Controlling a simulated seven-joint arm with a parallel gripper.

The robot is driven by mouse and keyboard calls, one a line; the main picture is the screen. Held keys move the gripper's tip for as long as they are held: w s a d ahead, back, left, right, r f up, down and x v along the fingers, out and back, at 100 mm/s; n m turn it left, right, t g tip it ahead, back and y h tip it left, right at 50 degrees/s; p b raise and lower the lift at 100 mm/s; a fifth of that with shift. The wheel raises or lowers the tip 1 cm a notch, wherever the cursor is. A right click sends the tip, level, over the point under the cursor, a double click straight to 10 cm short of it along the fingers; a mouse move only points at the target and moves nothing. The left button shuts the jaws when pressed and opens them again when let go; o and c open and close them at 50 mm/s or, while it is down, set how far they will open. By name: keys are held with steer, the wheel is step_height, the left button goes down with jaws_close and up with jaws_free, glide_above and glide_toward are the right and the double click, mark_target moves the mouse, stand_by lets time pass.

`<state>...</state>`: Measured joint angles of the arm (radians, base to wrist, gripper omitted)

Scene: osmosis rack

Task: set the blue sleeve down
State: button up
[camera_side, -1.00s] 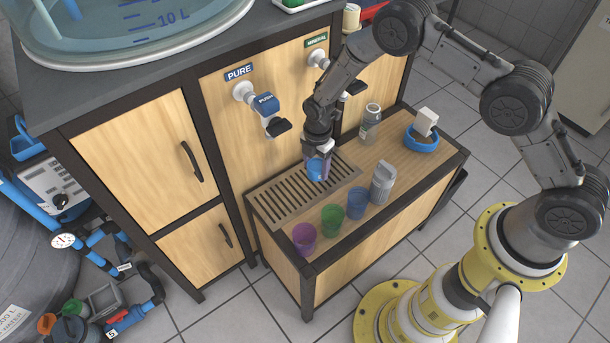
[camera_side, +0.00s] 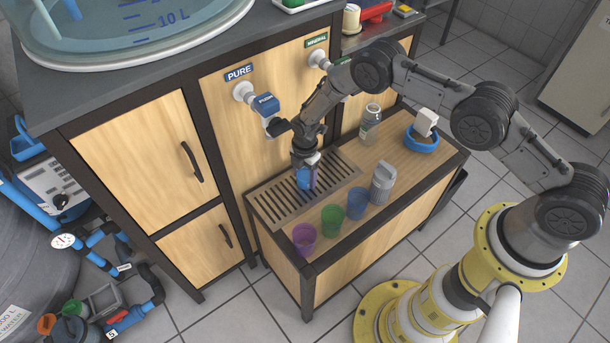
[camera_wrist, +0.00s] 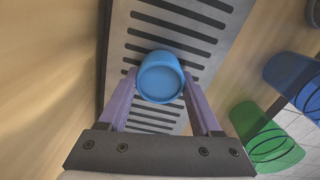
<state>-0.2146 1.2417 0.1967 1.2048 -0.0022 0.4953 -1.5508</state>
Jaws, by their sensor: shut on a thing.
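The blue sleeve (camera_side: 304,180) is in my gripper (camera_side: 307,181), over the slotted metal drip grate (camera_side: 337,172) in the side view. In the wrist view the blue sleeve (camera_wrist: 161,78) shows its round top between the two purple fingers of my gripper (camera_wrist: 161,88). The fingers are shut on it from both sides. The slotted grate (camera_wrist: 180,20) lies behind it. I cannot tell whether the sleeve's underside touches the grate.
Purple (camera_side: 304,238), green (camera_side: 332,220) and blue (camera_side: 357,204) cups stand along the bench's front edge, beside a grey bottle (camera_side: 382,183). A clear bottle (camera_side: 370,124) and a blue ring (camera_side: 421,141) stand farther right. The PURE tap (camera_side: 266,106) is above the grate.

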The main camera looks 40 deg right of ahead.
mark_target(305, 175)
steer(key=shift+f, duration=0.15)
steer(key=o, duration=1.3)
steer(key=shift+o, duration=0.2)
step_height(305, 175, up, 12)
